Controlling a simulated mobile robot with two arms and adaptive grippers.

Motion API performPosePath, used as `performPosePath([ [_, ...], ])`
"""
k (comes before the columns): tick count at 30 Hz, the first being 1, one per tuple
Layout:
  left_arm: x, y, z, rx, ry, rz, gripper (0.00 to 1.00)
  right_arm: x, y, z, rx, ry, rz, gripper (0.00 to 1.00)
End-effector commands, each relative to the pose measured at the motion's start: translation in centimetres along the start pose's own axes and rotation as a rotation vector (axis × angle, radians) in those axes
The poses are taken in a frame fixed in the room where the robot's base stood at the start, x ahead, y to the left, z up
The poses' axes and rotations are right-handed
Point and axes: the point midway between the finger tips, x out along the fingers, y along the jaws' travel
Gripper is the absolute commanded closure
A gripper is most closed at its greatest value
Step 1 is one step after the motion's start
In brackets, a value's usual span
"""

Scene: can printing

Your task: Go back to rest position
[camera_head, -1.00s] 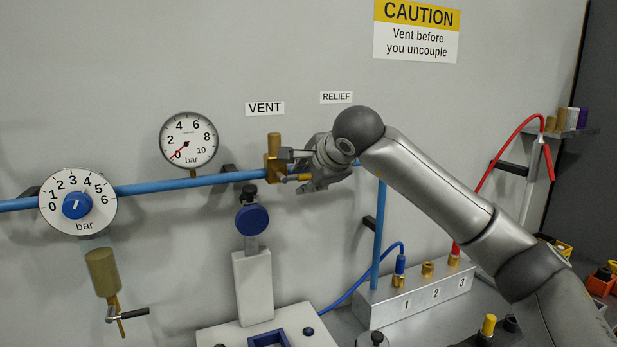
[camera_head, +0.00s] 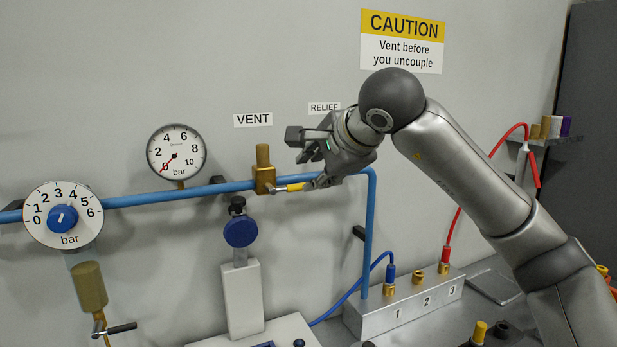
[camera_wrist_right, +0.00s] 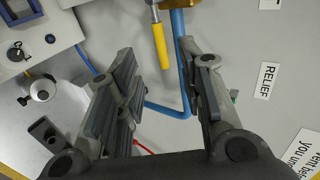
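My right gripper (camera_head: 304,146) is in front of the grey panel, right of the VENT label (camera_head: 253,120) and just below the RELIEF label (camera_head: 324,106). In the right wrist view its two fingers stand apart with nothing between the tips (camera_wrist_right: 166,72), so it is open and empty. The brass vent valve (camera_head: 263,178) sits on the blue pipe (camera_head: 150,199). Its yellow handle (camera_head: 296,187) points right, below the gripper, and also shows ahead of the fingers in the right wrist view (camera_wrist_right: 160,47). My left gripper is not in view.
A pressure gauge (camera_head: 176,154) with its needle near 0 and a blue-knobbed regulator dial (camera_head: 62,217) are on the left. A block numbered 1 to 3 (camera_head: 405,308), with blue and red hoses, stands below my right arm. A caution sign (camera_head: 402,45) hangs above.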

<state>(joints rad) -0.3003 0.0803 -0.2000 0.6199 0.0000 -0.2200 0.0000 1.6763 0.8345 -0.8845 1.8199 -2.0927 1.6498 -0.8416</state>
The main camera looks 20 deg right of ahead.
Motion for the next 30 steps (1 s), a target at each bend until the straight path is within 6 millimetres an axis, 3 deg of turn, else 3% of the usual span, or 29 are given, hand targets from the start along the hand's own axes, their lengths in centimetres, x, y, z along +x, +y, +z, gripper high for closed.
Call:
performPosePath([
  [6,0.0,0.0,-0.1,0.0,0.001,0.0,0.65,-0.8,0.1,0.0,0.0,0.001,0.001,0.65],
  [20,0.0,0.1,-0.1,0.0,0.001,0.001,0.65,-0.4,0.3,0.7,-0.002,-0.024,0.004,0.65],
  [23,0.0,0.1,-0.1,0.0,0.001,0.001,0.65,0.8,1.5,3.6,0.002,-0.125,0.018,0.65],
  [26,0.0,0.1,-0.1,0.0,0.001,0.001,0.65,2.2,3.9,9.1,0.033,-0.327,0.051,0.65],
  [27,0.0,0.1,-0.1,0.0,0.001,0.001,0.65,2.5,5.0,11.8,0.061,-0.431,0.068,0.65],
  [30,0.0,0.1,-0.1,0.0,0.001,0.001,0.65,1.9,7.8,18.2,0.167,-0.7,0.128,0.65],
])
